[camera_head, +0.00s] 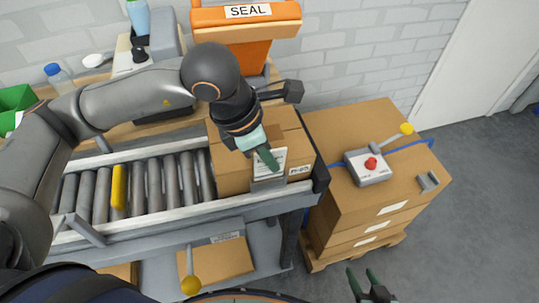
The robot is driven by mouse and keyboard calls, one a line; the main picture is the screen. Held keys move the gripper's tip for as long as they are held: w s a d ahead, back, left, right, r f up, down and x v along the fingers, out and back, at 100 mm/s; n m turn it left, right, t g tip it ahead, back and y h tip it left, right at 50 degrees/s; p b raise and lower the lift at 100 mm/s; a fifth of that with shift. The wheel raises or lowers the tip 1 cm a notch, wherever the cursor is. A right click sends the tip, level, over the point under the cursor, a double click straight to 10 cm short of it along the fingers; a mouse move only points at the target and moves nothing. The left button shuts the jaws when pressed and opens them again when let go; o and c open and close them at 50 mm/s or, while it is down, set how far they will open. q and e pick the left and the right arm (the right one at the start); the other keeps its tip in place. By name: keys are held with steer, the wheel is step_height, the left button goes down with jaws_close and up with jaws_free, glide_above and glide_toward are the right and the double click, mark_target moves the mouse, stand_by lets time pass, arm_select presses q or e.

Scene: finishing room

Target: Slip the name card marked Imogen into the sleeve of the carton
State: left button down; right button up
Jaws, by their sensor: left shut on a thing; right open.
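The brown carton (230,170) sits at the right end of the roller conveyor. My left gripper (268,158) points down at the carton's front edge and is shut on a white card (263,173), partly hidden by the green fingers. The name on it is too small to read. A greyish sleeve (268,185) shows on the carton's front face, right below the card. I cannot tell whether the card's lower edge is inside it. My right gripper (363,283) is open and empty at the bottom edge, well away from the carton.
The roller conveyor (145,190) has a yellow roller (119,187). An orange SEAL machine (245,35) stands behind the carton. To the right, stacked boxes (385,200) carry a control box with a red button (370,168). Another carton (215,262) lies on the shelf below. The floor at right is clear.

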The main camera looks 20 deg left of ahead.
arm_select(q)
steer(key=shift+s+f, duration=0.2)
steer(key=shift+f, duration=0.2)
steer(key=c, duration=0.9)
jaws_free()
steer(key=shift+c, duration=0.2)
steer(key=shift+a, duration=0.1)
steer(key=shift+c, duration=0.9)
steer(key=o, duration=0.4)
steer(key=shift+w+a, duration=0.1)
steer(key=shift+r, duration=0.1)
steer(key=shift+w+r+p, duration=0.15)
steer(key=shift+r+p, duration=0.5)
steer(key=shift+r, duration=0.5)
steer(key=shift+f, duration=0.1)
